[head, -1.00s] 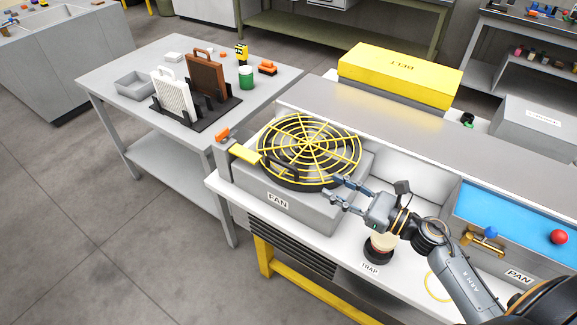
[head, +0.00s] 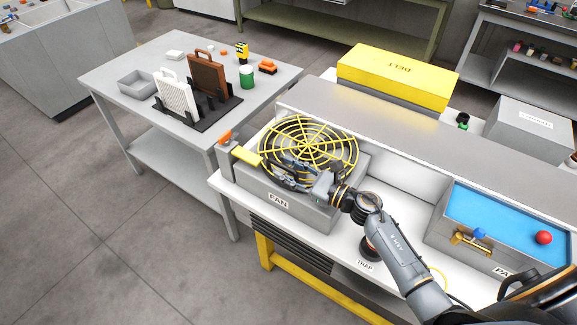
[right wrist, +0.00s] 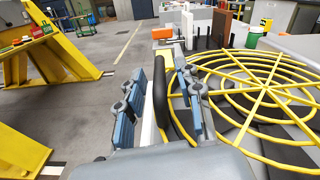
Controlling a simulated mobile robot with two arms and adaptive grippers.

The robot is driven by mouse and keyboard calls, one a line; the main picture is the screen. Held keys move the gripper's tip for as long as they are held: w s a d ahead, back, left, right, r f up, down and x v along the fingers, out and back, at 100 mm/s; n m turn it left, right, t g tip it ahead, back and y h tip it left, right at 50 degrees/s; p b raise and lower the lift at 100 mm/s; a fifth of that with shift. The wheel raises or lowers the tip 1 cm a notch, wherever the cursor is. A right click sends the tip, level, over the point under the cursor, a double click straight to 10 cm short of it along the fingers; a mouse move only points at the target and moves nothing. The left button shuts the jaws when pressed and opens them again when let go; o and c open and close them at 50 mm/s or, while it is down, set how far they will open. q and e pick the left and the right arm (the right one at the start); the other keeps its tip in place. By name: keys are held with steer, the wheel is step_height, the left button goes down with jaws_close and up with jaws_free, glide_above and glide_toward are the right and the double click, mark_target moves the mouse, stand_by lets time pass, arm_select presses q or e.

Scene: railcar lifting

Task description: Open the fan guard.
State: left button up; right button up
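The fan guard (head: 308,143) is a round yellow wire grille lying flat over the grey box labelled FAN (head: 278,201). It also fills the right of the right wrist view (right wrist: 262,88). A black arched handle (right wrist: 172,108) stands at the guard's near side. My right gripper (head: 287,172) is at this handle; in the right wrist view its blue-padded fingers (right wrist: 172,85) are apart, one on each side of the handle. I cannot tell whether either finger touches it. A yellow latch bar with an orange tip (head: 226,137) is at the box's left corner. My left gripper is not in view.
A blue-topped pan box (head: 508,228) with a red ball-shaped knob (head: 543,238) stands to the right. A yellow BELT box (head: 398,70) is behind. A grey side table (head: 110,78) with filter panels and small items stands to the left.

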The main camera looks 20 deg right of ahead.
jaws_close()
stand_by(0.3)
